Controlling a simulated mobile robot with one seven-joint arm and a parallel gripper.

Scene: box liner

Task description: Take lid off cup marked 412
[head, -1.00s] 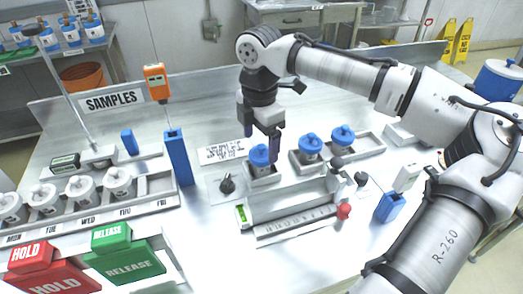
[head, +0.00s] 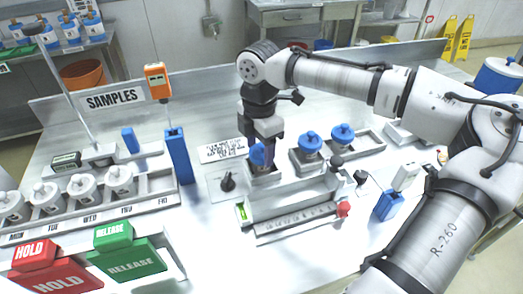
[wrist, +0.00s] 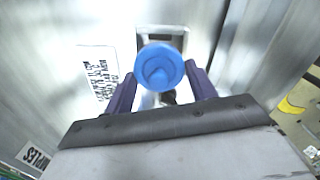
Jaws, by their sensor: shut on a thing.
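My gripper (head: 260,153) points down over the front-left cup of a row of white cups with blue knobbed lids. Its purple fingers are shut on that cup's blue lid (head: 256,156), which they partly hide. In the wrist view the lid (wrist: 159,67) shows from above between the fingers, with its knob towards me. The white cup beneath is mostly hidden, and I cannot tell whether the lid is apart from it. Two more blue-lidded cups stand to the right, a middle one (head: 308,150) and a far one (head: 342,136). No number 412 is legible on any cup.
A black knob (head: 228,182) and a blue holder (head: 180,157) stand left. A weekday rack (head: 160,186) holds several white-lidded cups.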

